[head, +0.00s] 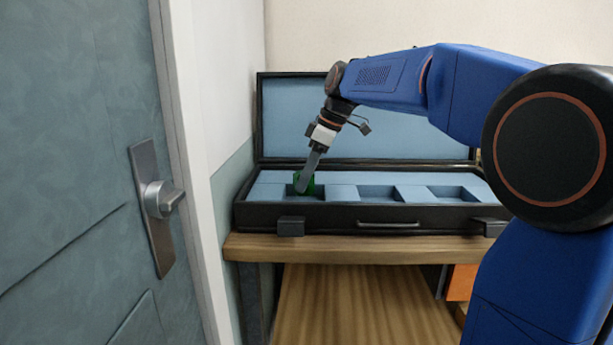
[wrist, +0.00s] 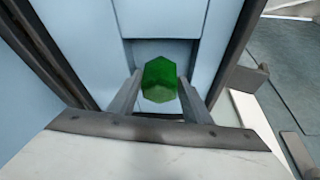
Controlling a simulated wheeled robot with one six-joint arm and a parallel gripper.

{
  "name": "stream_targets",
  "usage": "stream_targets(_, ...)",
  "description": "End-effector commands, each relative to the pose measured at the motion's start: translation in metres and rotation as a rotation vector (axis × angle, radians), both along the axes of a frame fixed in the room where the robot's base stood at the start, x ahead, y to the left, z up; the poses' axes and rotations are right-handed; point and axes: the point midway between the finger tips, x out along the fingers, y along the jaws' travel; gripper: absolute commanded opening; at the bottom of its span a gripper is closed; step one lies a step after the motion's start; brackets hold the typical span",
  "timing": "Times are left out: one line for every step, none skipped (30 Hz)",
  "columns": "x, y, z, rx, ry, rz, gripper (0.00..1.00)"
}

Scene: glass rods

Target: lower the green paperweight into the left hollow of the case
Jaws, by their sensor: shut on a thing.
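The green paperweight (head: 304,183) is a faceted dark green block. My gripper (head: 304,186) is shut on it at the left hollow (head: 318,190) of the case. In the wrist view the paperweight (wrist: 159,80) sits between the two fingers of my gripper (wrist: 158,92), with the blue hollow (wrist: 150,48) around and behind it. The case (head: 340,215) is black with a pale blue foam lining, and its lid (head: 290,120) stands open at the back. I cannot tell whether the paperweight touches the hollow's floor.
The middle hollow (head: 380,193) and right hollow (head: 451,194) look empty. The case rests on a wooden shelf (head: 350,248). A grey-green door (head: 75,180) with a metal handle (head: 153,205) stands close on the left. Something orange (head: 461,282) is below the shelf at right.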

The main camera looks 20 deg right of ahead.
Motion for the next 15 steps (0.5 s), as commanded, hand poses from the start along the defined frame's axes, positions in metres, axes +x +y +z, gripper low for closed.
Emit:
stream_targets(0.0, 0.0, -0.0003, 0.0, -0.001, 0.0, 0.14)
stream_targets(0.0, 0.0, -0.0006, 0.0, -0.001, 0.0, 0.14)
stream_targets(0.0, 0.0, -0.0011, 0.0, -0.001, 0.0, 0.14)
stream_targets(0.0, 0.0, -0.0014, 0.0, -0.001, 0.0, 0.14)
stream_targets(0.0, 0.0001, -0.0017, 0.0, -0.001, 0.0, 0.14)
stream_targets(0.0, 0.0001, -0.0022, 0.0, -0.001, 0.0, 0.14)
stream_targets(0.0, 0.0001, -0.0026, 0.0, -0.001, 0.0, 0.14)
stream_targets(0.0, 0.0, -0.0029, 0.0, -0.001, 0.0, 0.14)
stream_targets(0.0, 0.0, -0.0034, 0.0, -0.001, 0.0, 0.14)
stream_targets(0.0, 0.0, -0.0038, 0.0, -0.001, 0.0, 0.14)
stream_targets(0.0, 0.0001, -0.0041, 0.0, -0.001, 0.0, 0.14)
stream_targets(0.0, 0.0, -0.0045, 0.0, -0.001, 0.0, 0.14)
stream_targets(0.0, 0.0, -0.005, 0.0, -0.001, 0.0, 0.14)
stream_targets(-0.0001, 0.0001, -0.0053, 0.0, -0.001, 0.0, 0.14)
stream_targets(-0.0001, 0.0001, -0.0058, 0.0, 0.0, 0.0, 0.14)
